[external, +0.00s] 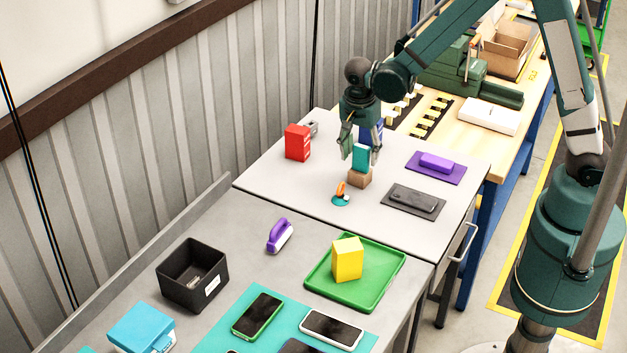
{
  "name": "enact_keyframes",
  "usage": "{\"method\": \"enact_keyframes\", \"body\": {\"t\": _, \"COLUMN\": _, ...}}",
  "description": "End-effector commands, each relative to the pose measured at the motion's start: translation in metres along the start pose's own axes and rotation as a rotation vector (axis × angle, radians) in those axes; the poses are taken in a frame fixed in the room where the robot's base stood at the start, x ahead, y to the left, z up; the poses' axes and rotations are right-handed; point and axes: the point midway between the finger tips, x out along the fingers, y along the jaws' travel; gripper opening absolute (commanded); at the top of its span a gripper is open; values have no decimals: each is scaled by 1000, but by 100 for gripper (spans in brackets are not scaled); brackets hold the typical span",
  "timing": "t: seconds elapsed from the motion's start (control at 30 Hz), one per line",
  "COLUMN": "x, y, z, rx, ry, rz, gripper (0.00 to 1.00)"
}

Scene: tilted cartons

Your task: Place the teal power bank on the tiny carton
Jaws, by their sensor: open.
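The teal power bank (361,158) stands upright on the tiny brown carton (359,178) on the grey table in the external view. Its lower end appears to meet the carton's top. My gripper (361,153) points down from above, open, with one finger on each side of the power bank's upper part. I cannot tell whether a finger still touches it. The carton's top is partly hidden by the power bank.
An orange-and-teal item (341,196) lies just in front of the carton. A red box (297,143) stands to the left, and a blue box (377,134) is partly hidden behind my gripper. Purple (437,163) and dark (414,200) flat items lie to the right.

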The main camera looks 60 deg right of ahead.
Motion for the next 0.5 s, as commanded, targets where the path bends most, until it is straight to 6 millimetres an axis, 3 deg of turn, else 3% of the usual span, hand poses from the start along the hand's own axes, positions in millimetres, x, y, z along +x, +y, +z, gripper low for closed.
{"method": "enact_keyframes", "body": {"t": 0.5, "x": -63, "y": 1, "z": 0, "rx": 0, "ry": 0, "rz": 0, "gripper": 48}}
